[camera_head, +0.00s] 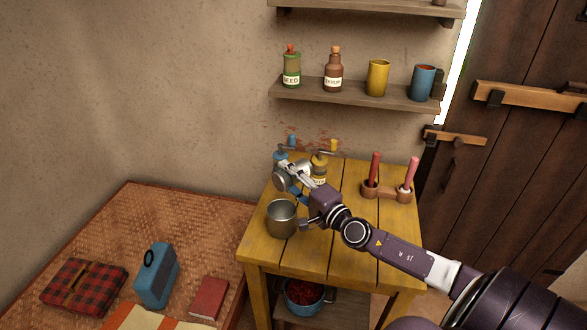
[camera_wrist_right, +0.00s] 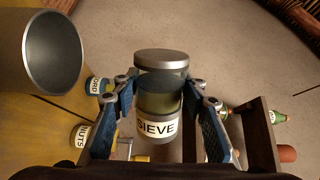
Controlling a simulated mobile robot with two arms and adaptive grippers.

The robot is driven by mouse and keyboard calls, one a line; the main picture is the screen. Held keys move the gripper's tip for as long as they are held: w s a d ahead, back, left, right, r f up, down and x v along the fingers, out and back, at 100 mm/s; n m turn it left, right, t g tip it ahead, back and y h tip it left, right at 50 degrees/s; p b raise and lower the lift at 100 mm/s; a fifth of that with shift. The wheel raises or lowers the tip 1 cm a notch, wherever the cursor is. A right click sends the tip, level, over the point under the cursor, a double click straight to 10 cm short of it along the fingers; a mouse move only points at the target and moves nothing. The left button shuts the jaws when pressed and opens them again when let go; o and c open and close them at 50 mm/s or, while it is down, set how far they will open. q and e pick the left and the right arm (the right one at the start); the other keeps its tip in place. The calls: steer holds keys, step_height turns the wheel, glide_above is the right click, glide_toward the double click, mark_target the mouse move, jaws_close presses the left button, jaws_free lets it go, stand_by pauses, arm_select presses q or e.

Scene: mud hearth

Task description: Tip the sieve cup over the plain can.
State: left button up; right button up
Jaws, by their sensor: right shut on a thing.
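The plain can (camera_head: 281,218) is a grey metal cup standing upright on the yellow table (camera_head: 340,254), near its left front edge. In the wrist view its open mouth (camera_wrist_right: 55,52) is at the upper left. My right gripper (camera_head: 290,176) is shut on the sieve cup (camera_head: 280,181), held above the table, just beyond the can in the head view. The wrist view shows the SIEVE label (camera_wrist_right: 158,127) and clear body between the blue fingers. The cup lies about on its side, its round grey end pointing left. I cannot tell whether anything falls from it. My left gripper is out of view.
A blue labelled container (camera_head: 281,157) and a yellow one (camera_head: 320,170) stand behind the gripper. Bottles and mugs stand on the wall shelf (camera_head: 350,93). The table's front is clear.

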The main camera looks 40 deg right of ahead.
steer(key=shift+a+r+n+p, duration=0.25)
steer(key=shift+n+p, duration=0.25)
steer(key=shift+n, duration=0.3)
arm_select(q)
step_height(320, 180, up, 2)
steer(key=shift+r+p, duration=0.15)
steer(key=shift+p, duration=0.15)
arm_select(e)
steer(key=shift+a+f+n, duration=0.1)
steer(key=shift+n, duration=0.4)
stand_by(0.6)
